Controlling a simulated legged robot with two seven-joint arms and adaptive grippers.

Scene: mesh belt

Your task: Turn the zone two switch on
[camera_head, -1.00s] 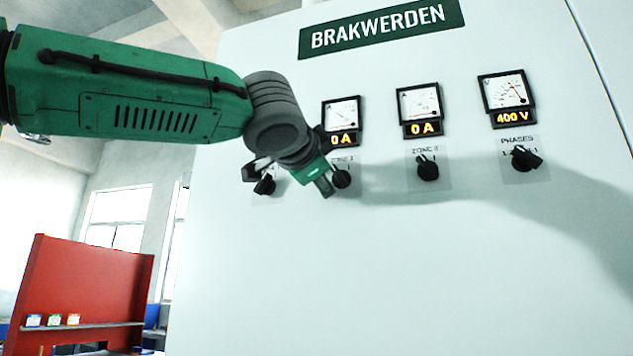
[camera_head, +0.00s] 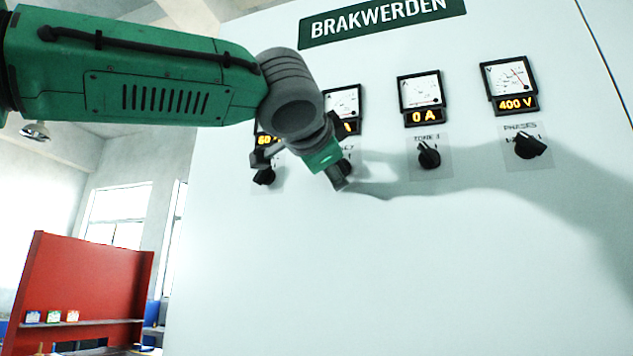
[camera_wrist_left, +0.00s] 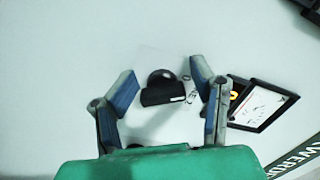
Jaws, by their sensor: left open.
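A pale cabinet (camera_head: 450,270) carries a row of black rotary switches under meters. The third switch from the left (camera_head: 428,155) has a label starting "ZONE"; its numeral is not clear. My left gripper (camera_head: 338,180) is at the second switch (camera_head: 347,167), partly covering it and its label. In the left wrist view the open fingers (camera_wrist_left: 164,72) stand either side of a black knob (camera_wrist_left: 164,92), with gaps on both sides. A small white mark shows near one end of the knob's bar. My right gripper is not in view.
Above the third switch a meter (camera_head: 420,97) reads 0 A. The far-right meter (camera_head: 509,84) reads 400 V, above the phases switch (camera_head: 529,145). Another switch (camera_head: 264,176) sits just left of my gripper. A red panel (camera_head: 80,280) stands at lower left.

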